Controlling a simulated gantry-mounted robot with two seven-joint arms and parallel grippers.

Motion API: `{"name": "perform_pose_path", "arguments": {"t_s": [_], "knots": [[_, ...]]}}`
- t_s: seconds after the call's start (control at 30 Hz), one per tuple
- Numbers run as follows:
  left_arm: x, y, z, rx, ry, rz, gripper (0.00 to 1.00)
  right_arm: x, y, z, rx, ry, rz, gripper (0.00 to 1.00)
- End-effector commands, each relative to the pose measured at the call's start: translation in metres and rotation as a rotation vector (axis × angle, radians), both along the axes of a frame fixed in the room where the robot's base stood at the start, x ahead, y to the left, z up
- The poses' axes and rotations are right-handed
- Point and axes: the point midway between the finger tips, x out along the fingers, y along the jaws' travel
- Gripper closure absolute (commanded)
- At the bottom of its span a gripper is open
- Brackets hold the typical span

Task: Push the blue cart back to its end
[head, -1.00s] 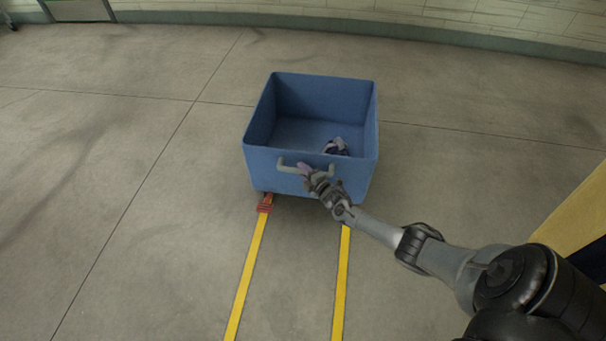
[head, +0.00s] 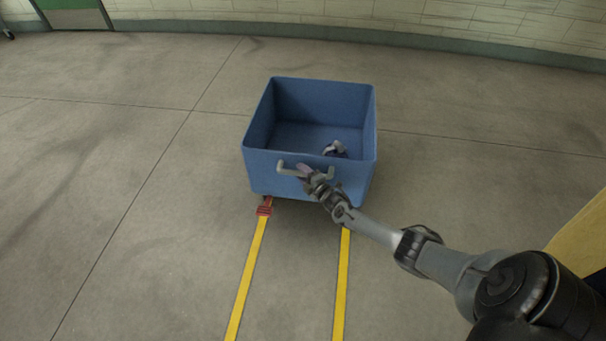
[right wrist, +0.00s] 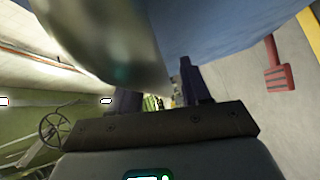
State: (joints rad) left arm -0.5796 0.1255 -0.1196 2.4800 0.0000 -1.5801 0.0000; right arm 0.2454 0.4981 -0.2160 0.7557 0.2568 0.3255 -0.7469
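The blue cart (head: 262,168) is an open-topped bin standing upright on the floor in the middle of the head view. Its grey bar handle (head: 290,172) is on the near side. A small grey-and-dark bundle (head: 336,149) lies inside. A large shiny handle part (right wrist: 110,45) covers some of the left finger, and the cart's blue wall (right wrist: 215,25) is close. Contact with the handle is unclear. My left gripper is out of view.
Two yellow floor stripes (head: 248,278) run from the cart towards me. A red piece (head: 264,208) sits at the left stripe's far end, by the cart's near edge. Open concrete floor lies behind and left. A tiled wall (head: 330,22) closes the back. A yellow object (head: 582,238) stands at right.

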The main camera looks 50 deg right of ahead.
Motion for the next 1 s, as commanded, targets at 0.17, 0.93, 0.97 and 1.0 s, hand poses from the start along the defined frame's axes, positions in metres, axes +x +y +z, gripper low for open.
{"name": "perform_pose_path", "arguments": {"t_s": [0.17, 0.93, 0.97, 1.0], "knots": [[0.000, -0.001, 0.000, -0.005, 0.001, 0.004, 0.50, 0.000, 0.000, 0.000, 0.000, 0.000, 0.000, 0.52], [0.000, -0.001, 0.061, -0.002, 0.000, 0.000, 0.50, -0.083, 0.023, 0.015, 0.001, 0.003, 0.000, 0.52], [0.000, 0.000, 0.063, -0.001, 0.000, 0.000, 0.50, -0.087, 0.024, 0.015, 0.001, 0.003, 0.000, 0.52], [0.000, 0.000, 0.065, 0.000, 0.000, -0.001, 0.50, -0.090, 0.025, 0.016, 0.002, 0.001, 0.001, 0.52]]}}
